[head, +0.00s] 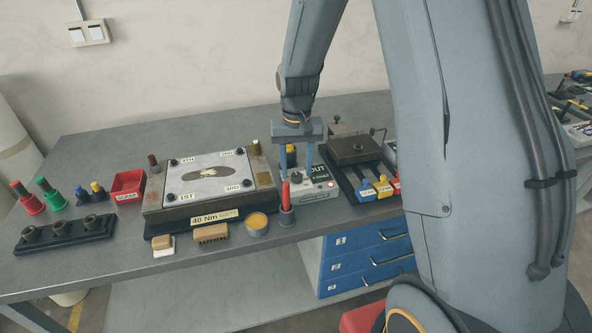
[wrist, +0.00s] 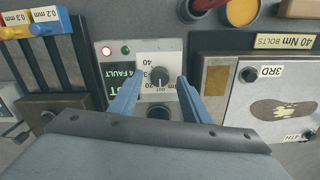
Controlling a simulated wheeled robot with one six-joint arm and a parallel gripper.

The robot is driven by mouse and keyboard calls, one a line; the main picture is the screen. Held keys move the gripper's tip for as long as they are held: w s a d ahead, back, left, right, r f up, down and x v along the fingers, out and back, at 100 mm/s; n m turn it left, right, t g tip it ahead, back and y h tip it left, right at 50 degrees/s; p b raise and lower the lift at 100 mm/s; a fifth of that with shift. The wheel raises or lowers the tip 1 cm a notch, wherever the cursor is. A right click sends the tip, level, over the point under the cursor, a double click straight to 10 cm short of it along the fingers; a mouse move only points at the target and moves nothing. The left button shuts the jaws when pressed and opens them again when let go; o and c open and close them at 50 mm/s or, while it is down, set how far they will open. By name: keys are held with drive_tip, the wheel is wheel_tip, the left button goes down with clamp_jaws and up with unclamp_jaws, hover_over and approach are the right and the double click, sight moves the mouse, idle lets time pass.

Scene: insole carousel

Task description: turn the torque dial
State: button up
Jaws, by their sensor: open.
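The torque dial is a black knob (wrist: 159,78) with a white pointer line, on the grey face of a control box (wrist: 172,50). Numbers such as 20, 30 and 40 are printed around it. My gripper (wrist: 154,88) is open, with one blue finger on each side of the dial in the wrist view. I cannot tell whether the fingers touch the knob. A red light (wrist: 107,50) is lit beside an unlit green one on the box.
A plate fixture (head: 207,177) marked 40 Nm bolts stands left of the box. A dark block with a rack of coloured gauges (head: 382,186) stands right. A red-handled tool (head: 286,204) stands upright in front, near a yellow tin (head: 257,224). The table's back left is clear.

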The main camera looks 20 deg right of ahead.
sight(297, 175)
wheel_tip(297, 175, up, 7)
drive_tip(key=shift+f+b, duration=0.1)
drive_tip(key=shift+b, duration=0.75)
